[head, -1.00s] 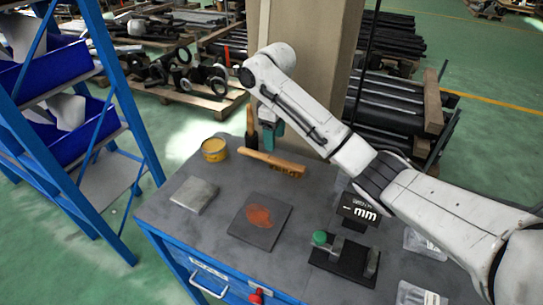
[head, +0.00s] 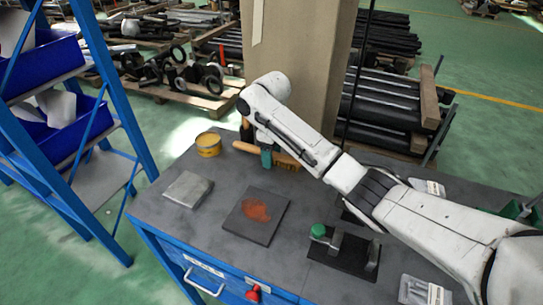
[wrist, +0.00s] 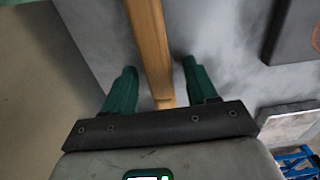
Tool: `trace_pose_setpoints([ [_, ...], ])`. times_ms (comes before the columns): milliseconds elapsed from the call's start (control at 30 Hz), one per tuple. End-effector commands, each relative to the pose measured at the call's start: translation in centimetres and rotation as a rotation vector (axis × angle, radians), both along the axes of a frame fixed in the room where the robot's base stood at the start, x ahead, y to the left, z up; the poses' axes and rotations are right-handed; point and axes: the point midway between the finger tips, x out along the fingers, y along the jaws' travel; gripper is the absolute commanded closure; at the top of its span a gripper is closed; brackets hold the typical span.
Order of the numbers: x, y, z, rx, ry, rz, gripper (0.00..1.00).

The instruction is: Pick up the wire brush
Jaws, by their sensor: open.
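The wire brush (head: 285,160) lies on the grey bench top near its back edge, with its wooden handle (head: 244,147) pointing left. My gripper (head: 266,157) is low over the brush, its dark green fingers partly hidden behind my arm. In the wrist view, the brush's long wooden body (wrist: 148,40) runs between the two open green fingers of my gripper (wrist: 160,67). A gap shows on each side of the wood. The bristles cannot be made out in the wrist view.
A grey block (head: 188,188), a rust-stained plate (head: 268,229) and a green-knobbed fixture (head: 319,232) sit nearer the front. A tall beige pillar (head: 295,60) rises behind the bench.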

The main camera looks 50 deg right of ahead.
Motion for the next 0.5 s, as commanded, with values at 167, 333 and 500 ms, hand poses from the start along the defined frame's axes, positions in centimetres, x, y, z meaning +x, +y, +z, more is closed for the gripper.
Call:
trace_pose_setpoints([
  [167, 0.0, 0.0, 0.01, 0.0, 0.0, 0.0, 0.5],
  [333, 0.01, 0.0, 0.02, 0.0, 0.0, 0.0, 0.67],
  [500, 0.01, 0.0, 0.03, 0.0, 0.0, 0.0, 0.83],
])
